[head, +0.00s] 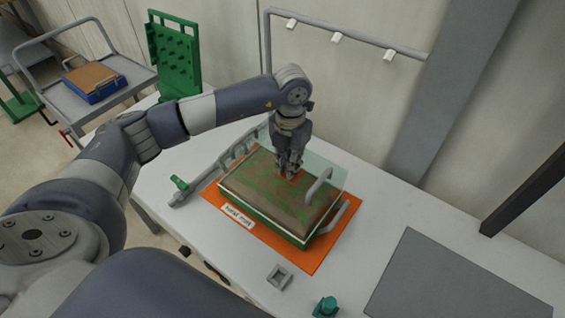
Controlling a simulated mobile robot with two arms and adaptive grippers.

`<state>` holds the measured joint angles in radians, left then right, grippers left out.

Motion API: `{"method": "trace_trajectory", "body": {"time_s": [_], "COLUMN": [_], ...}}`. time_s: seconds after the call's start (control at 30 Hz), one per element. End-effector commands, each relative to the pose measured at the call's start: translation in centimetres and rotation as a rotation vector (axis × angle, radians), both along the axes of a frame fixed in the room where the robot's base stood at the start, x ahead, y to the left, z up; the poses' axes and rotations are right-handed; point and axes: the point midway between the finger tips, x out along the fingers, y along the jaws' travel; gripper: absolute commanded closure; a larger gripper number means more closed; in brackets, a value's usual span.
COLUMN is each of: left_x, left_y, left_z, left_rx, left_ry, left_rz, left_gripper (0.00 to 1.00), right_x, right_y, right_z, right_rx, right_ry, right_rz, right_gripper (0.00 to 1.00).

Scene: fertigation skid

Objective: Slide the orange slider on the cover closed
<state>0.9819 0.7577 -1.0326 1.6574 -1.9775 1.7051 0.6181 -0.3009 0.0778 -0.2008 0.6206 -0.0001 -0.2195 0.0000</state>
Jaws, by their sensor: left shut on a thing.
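My left gripper (290,167) points down at the middle of the cover and is shut on the orange slider (294,178). Only a little of the slider shows around the fingertips. The clear cover (333,172) lies over a green-sided tray (268,226) with a brown and green surface. A pale bar handle (319,184) stands on the cover to the right of the gripper. How far the slider is open cannot be made out. My right gripper is out of view.
The tray sits on an orange mat (318,258) with a white label on a white table (222,258). A grey pipe (190,192) with a green valve lies left of it. A small square fitting (279,276), a teal knob (326,306) and a grey panel (445,280) lie in front and right.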

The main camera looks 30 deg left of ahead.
Motion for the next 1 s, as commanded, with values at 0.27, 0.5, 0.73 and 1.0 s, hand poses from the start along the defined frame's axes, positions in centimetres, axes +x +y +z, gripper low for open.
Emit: {"method": "trace_trajectory", "body": {"time_s": [0.27,0.5,0.73,1.0], "left_x": [-0.2,-0.2,-0.2,-0.1], "left_y": [-1.5,-1.4,-1.4,-1.5], "left_z": [0.1,0.1,0.1,2.4], "left_rx": [-0.001,0.0,0.0,-0.001], "left_ry": [-0.002,-0.002,-0.002,-0.006], "left_rz": [0.0,0.0,0.0,0.0], "left_gripper": [1.0,0.67,0.67,0.67], "right_x": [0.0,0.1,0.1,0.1], "right_y": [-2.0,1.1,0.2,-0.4], "right_z": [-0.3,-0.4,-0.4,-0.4], "right_rx": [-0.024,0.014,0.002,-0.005], "right_ry": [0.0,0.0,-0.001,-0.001], "right_rz": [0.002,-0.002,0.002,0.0], "right_gripper": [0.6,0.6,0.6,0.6]}}
